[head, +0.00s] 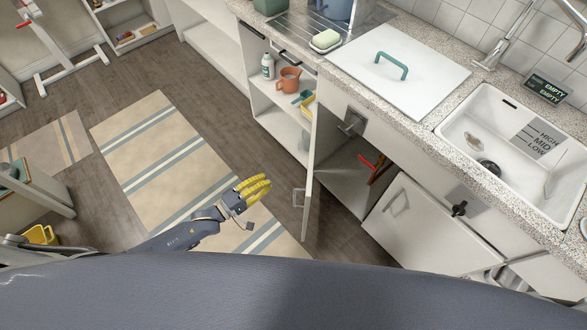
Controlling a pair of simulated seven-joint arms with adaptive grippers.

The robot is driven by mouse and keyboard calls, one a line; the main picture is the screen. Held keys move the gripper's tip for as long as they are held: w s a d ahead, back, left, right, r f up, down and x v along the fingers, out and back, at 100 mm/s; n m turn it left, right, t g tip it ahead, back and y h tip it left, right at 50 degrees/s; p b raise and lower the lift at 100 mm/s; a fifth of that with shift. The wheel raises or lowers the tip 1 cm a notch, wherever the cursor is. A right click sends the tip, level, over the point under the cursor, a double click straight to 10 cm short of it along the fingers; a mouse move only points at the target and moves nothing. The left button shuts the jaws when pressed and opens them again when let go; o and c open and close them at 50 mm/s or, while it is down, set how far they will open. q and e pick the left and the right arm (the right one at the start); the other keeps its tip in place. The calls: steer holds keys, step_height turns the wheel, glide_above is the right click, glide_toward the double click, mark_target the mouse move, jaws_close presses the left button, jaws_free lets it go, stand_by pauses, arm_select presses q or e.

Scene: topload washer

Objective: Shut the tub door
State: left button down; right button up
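The tub is a white basin (482,124) set in the speckled counter. It stands uncovered, with HIGH, MID and LOW marks on its inner wall. A flat white panel with a teal handle (404,72), which looks like the tub door, lies on the counter to the left of the basin. My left gripper (262,188), with yellow fingers, is over the striped rug, well left of and below the counter, touching nothing that I can see. Its fingers look close together, but the gap is unclear. My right gripper is out of view.
A cabinet door (318,170) stands open below the counter, jutting toward the rug. A white front panel (425,228) leans outward right of it. A faucet (510,40) and an EMPTY display (546,89) stand behind the basin. The rug (165,150) is clear.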

arm_select(q)
steer(key=s+d+x, duration=0.2)
steer(key=x, duration=1)
steer(key=shift+w+d, duration=0.2)
steer(key=shift+w, duration=0.05)
steer(key=shift+d+f, duration=0.1)
